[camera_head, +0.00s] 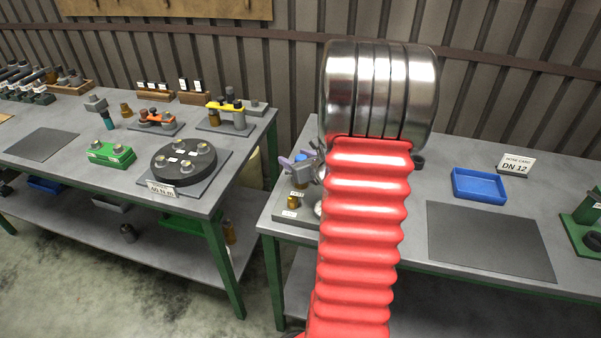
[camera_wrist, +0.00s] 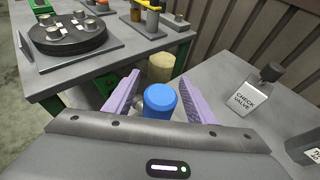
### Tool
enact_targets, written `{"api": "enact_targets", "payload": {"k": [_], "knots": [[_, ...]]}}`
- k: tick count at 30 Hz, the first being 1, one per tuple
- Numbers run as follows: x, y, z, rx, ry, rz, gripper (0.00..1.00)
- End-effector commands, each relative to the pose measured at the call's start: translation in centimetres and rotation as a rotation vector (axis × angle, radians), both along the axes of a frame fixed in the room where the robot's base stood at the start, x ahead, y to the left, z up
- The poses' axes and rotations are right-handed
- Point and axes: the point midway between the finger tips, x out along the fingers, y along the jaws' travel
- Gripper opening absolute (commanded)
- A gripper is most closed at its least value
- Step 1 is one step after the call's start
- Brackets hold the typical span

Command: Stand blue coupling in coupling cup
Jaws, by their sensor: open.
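The blue coupling (camera_wrist: 160,101) shows in the wrist view as a blue cylinder with a round top. It lies between the two purple fingers of my gripper (camera_wrist: 158,102), with a visible gap on either side. My gripper is open, and its fingers flank the coupling. In the head view my gripper (camera_head: 302,166) is partly hidden behind my red arm, above a grey plate (camera_head: 285,213) at the right table's left end. A small blue part shows there among the fingers. I cannot pick out the coupling cup for certain; the arm hides part of this area.
A brass-coloured piece (camera_head: 293,201) stands on the grey plate, close to my gripper. A check valve sign (camera_wrist: 244,98) stands to the right in the wrist view. A blue tray (camera_head: 479,186) and a bare dark mat (camera_head: 488,242) lie right of my arm. A gap separates the tables.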

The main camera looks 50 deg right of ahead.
Motion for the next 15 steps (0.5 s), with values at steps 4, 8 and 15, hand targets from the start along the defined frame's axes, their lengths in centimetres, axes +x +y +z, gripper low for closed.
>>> {"api": "enact_targets", "payload": {"k": [4, 8, 15], "knots": [[-0.03, -0.01, 0.01, 0.0, 0.0, 0.0, 0.5], [-0.04, -0.01, 0.01, 0.0, 0.0, 0.0, 0.5], [-0.07, -0.02, 0.01, 0.0, 0.0, -0.001, 0.43]]}}
